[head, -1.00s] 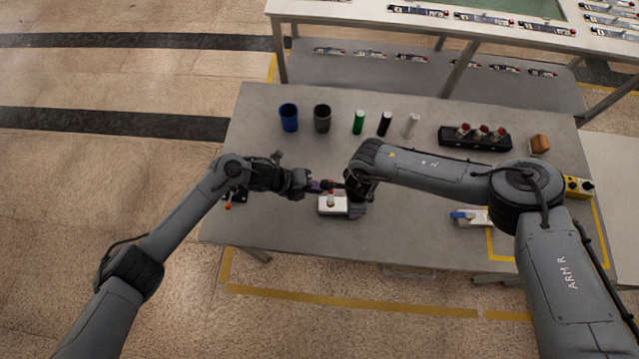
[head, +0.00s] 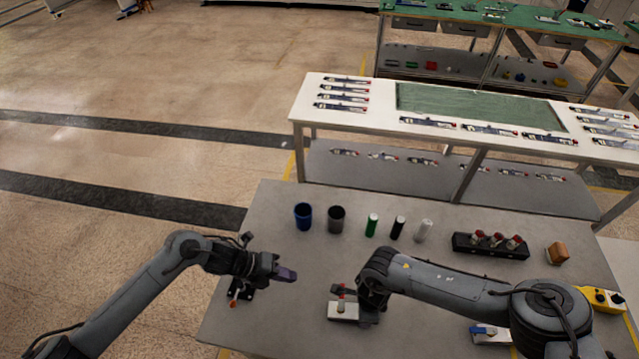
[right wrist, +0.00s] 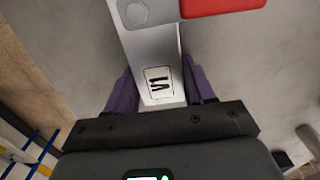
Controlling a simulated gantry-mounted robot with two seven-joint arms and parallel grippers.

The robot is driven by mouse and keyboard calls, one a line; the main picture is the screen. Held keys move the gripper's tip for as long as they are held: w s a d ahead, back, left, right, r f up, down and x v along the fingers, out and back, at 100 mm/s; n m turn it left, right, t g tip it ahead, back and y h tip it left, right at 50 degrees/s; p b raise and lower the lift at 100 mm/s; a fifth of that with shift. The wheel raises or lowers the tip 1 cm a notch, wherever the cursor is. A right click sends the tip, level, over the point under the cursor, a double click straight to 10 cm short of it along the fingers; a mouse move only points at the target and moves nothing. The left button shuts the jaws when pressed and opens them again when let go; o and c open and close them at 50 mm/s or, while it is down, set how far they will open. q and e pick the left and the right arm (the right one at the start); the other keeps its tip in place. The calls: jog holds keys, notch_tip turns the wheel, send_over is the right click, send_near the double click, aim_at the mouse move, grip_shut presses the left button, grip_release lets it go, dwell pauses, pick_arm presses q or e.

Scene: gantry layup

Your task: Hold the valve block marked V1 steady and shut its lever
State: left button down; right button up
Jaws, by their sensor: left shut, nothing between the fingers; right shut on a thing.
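The valve block V1 (head: 343,311) is a pale block on the grey table. Its V1 label (right wrist: 159,84) shows upside down in the right wrist view. My right gripper (right wrist: 158,98) is shut on the block, with purple fingers on both sides of the label end. The red lever (head: 344,290) is on top of the block; in the right wrist view the red grip (right wrist: 222,6) points sideways across the block, cut by the frame's top edge. My left gripper (head: 288,275) is shut and empty, left of the block and apart from it.
A second valve block with a blue lever (head: 486,331) is at the right front. Blue (head: 303,217) and dark grey (head: 336,220) cups, several cylinders and a black rack (head: 490,246) stand behind. A black fixture with an orange knob (head: 235,302) is below my left arm.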

jog(key=shift+d, duration=0.1)
jog(key=o, duration=1.4)
